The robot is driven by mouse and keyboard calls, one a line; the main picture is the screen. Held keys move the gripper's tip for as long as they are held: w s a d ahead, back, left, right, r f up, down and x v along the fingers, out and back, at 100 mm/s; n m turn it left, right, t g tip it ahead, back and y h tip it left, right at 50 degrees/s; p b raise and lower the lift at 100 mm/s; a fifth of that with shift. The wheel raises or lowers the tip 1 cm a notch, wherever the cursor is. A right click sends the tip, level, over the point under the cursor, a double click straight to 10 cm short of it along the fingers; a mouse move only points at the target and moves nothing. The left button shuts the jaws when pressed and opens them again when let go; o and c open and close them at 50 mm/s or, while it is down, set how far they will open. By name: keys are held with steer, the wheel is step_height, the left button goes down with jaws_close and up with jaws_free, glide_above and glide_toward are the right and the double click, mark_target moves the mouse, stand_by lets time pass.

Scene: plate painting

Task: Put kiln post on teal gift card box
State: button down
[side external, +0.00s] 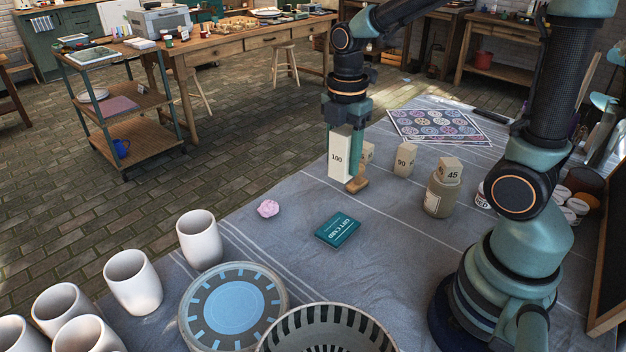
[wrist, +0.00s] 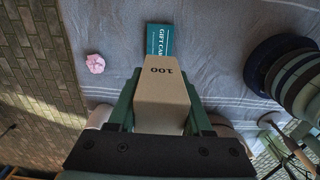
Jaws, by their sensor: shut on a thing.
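A pale kiln post (side external: 340,158) marked 100 is in my gripper (side external: 347,124), upright and above the cloth. The wrist view shows the post (wrist: 162,88) between the two green fingers (wrist: 161,112), which are shut on it. The teal gift card box (side external: 338,230) lies flat on the cloth, in front of the held post in the side view, with nothing on it. In the wrist view the box (wrist: 158,38) shows just beyond the post, its near part hidden by the post.
A block marked 90 (side external: 404,160) stands right of the post; one marked 45 (side external: 449,171) sits on a jar (side external: 440,199). A small wooden piece (side external: 357,185) lies below my gripper. A pink lump (side external: 268,208), cups (side external: 133,282) and a plate (side external: 277,279) are left and front.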

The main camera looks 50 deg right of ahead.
step_height(320, 180, down, 14)
steer(key=shift+r, duration=0.1)
stand_by(0.4)
steer(key=shift+f, duration=0.2)
steer(key=shift+c, duration=1.6)
jaws_free()
